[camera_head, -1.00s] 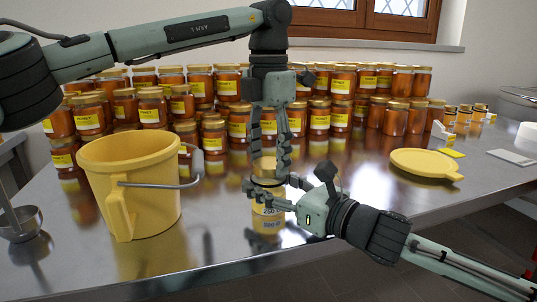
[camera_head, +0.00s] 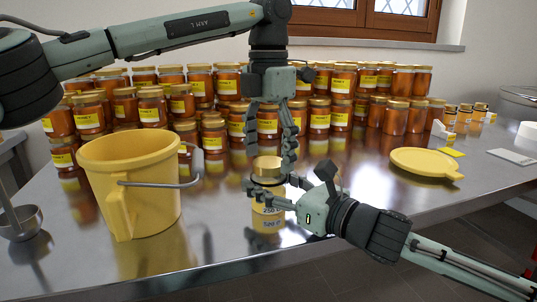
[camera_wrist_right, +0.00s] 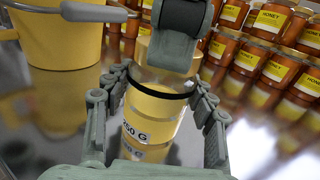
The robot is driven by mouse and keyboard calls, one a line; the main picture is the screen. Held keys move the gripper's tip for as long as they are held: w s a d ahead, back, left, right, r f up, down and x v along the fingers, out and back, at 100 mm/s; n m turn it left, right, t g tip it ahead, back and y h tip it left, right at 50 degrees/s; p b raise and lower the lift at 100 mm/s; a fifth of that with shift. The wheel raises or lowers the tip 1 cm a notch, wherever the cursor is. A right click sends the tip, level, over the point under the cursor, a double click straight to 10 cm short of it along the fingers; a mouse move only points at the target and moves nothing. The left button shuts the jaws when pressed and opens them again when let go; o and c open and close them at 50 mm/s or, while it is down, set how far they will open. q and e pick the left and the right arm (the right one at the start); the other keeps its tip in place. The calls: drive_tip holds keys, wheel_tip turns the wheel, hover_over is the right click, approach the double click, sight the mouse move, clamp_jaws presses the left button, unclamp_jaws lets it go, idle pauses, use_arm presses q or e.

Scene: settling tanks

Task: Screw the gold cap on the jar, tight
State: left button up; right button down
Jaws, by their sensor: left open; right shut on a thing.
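The jar (camera_head: 268,212) is small and yellow with a white label. My right gripper (camera_head: 268,194) is shut around its upper part and holds it upright over the steel table. The jar also shows between the fingers in the right wrist view (camera_wrist_right: 155,108), with a dark band round its top. The gold cap (camera_head: 267,165) sits level on the jar's top; how tight it is cannot be told. My left gripper (camera_head: 270,150) is open, pointing down just above and around the cap. In the right wrist view, one of its fingers hides part of the cap.
A yellow bucket (camera_head: 130,185) with a wire handle stands to the left. Rows of honey jars (camera_head: 150,108) fill the back of the table. A yellow lid (camera_head: 425,162) lies to the right. The front strip of the table is clear.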

use_arm(q)
wheel_tip(320, 180, up, 12)
drive_tip(key=shift+f, duration=0.25)
use_arm(e)
drive_tip(key=shift+c, duration=2.3)
unclamp_jaws()
drive_tip(key=v, duration=1.1)
drive_tip(key=shift+s+d, duration=0.35)
drive_tip(key=shift+d, duration=0.05)
